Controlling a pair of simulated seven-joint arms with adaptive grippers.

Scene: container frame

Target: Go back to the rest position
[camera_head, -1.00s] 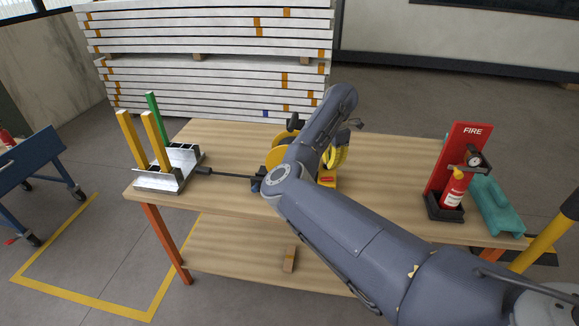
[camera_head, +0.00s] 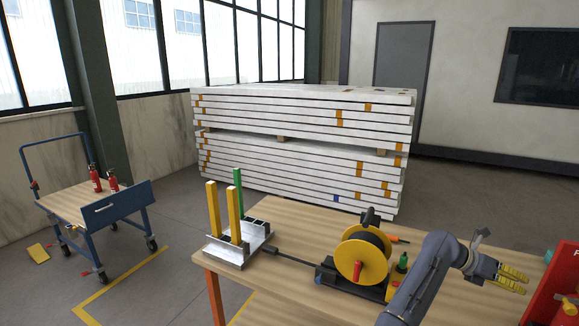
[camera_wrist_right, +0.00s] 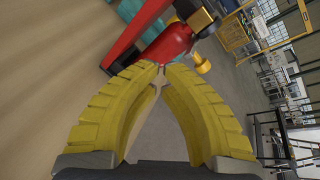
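My right gripper (camera_head: 522,281), with ridged yellow fingers, is over the right part of the wooden workbench (camera_head: 285,215), left of the red fire-extinguisher stand. In the right wrist view its fingertips (camera_wrist_right: 161,69) come together at a point, with only a sliver between them, and nothing is held. My right arm comes in from the bottom of the head view and bends to the right. My left gripper and arm are not in view.
A yellow reel (camera_head: 362,262) stands on the bench left of my right arm. A metal fixture with upright bars (camera_head: 232,255) is at the bench's left end. A red extinguisher (camera_wrist_right: 168,48) is just beyond my fingertips. A blue cart (camera_head: 124,196) stands far left.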

